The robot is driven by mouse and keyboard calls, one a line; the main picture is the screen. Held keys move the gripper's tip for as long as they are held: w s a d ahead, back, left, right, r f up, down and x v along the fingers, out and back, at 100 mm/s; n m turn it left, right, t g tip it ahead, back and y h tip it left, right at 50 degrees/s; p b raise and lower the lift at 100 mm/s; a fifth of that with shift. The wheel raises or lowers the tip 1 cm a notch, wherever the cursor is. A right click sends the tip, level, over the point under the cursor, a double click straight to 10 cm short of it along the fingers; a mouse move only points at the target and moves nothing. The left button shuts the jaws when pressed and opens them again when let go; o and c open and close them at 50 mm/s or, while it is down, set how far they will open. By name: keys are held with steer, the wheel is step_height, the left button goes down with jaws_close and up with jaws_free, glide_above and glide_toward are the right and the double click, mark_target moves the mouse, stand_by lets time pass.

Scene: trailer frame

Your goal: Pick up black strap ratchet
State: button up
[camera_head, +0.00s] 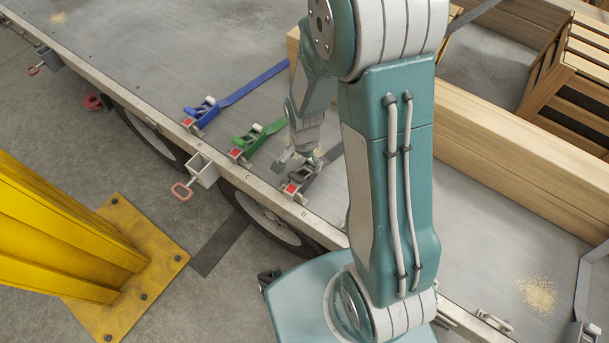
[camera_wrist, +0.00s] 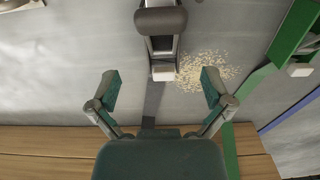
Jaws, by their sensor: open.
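The black strap ratchet (camera_head: 299,185) lies on the trailer's grey deck near its side rail, with a red part at its near end. My gripper (camera_head: 297,158) is just above it in the head view and partly hides it and its dark strap. In the wrist view the ratchet (camera_wrist: 162,47) is at top centre, with a dark handle and a pale metal frame. Its strap (camera_wrist: 153,103) runs down the picture between my fingers. My gripper (camera_wrist: 160,88) is open, its two fingers spread either side of the strap, with nothing held.
A green ratchet (camera_head: 241,149) and a blue ratchet (camera_head: 201,114) lie left along the same rail. Wooden beams (camera_head: 480,130) and a slatted crate (camera_head: 572,80) stand right and behind. A yellow post (camera_head: 60,235) stands beside the trailer. Sawdust (camera_wrist: 205,69) lies beside the ratchet.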

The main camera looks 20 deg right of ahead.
mark_target(304, 173)
step_height(304, 173, down, 3)
steer(key=shift+a+r, duration=0.1)
steer(key=shift+w+d+f, duration=0.15)
steer(key=shift+f, duration=1.2)
steer(key=shift+w+d+f, duration=0.1)
steer(key=shift+f, duration=1.25)
steer(key=c, duration=1.4)
